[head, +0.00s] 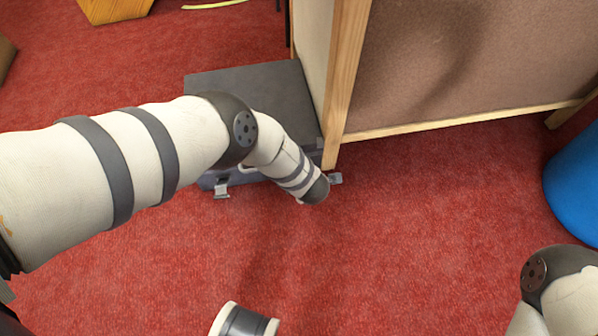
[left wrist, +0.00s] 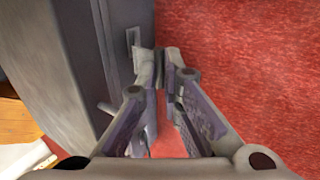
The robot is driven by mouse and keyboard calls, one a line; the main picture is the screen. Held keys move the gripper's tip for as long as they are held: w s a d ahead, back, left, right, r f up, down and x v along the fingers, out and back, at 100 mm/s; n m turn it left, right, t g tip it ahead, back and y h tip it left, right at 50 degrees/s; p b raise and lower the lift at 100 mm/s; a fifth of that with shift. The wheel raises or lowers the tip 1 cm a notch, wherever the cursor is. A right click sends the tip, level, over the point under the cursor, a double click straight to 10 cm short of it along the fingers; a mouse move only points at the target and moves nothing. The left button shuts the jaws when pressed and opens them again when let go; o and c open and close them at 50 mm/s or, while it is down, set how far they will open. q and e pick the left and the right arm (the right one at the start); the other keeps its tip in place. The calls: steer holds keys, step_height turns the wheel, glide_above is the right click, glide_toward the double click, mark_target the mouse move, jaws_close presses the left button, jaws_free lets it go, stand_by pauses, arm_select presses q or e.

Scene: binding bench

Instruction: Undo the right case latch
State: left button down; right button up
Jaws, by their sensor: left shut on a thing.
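A dark grey case (head: 250,88) lies on the red carpet with its lid down. Its left latch (head: 221,191) sticks out from the front edge. In the head view my left wrist hides the left gripper's fingers and part of the case front. In the left wrist view my left gripper (left wrist: 164,66) is shut at the case's side (left wrist: 85,70), on the right latch, whose plate (left wrist: 133,48) shows beside the fingertips. My right gripper is out of view.
A wood-framed panel (head: 460,60) stands right behind the case, its post (head: 346,90) close to the right latch. A blue rounded object (head: 575,185) stands at the right edge. A wooden piece (head: 115,8) lies at the back. The carpet (head: 420,220) in front is clear.

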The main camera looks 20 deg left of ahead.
arm_select(q)
steer(key=shift+s+f, duration=0.1)
steer(key=shift+f, duration=0.2)
steer(key=c, duration=2)
jaws_free()
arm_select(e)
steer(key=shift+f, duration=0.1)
arm_select(q)
steer(key=shift+o, duration=0.2)
steer(key=s+d+r+p, duration=0.6)
steer(key=s+r+p, duration=0.2)
steer(key=r+p, duration=0.1)
steer(key=shift+s+p, duration=0.3)
steer(key=shift+s, duration=0.05)
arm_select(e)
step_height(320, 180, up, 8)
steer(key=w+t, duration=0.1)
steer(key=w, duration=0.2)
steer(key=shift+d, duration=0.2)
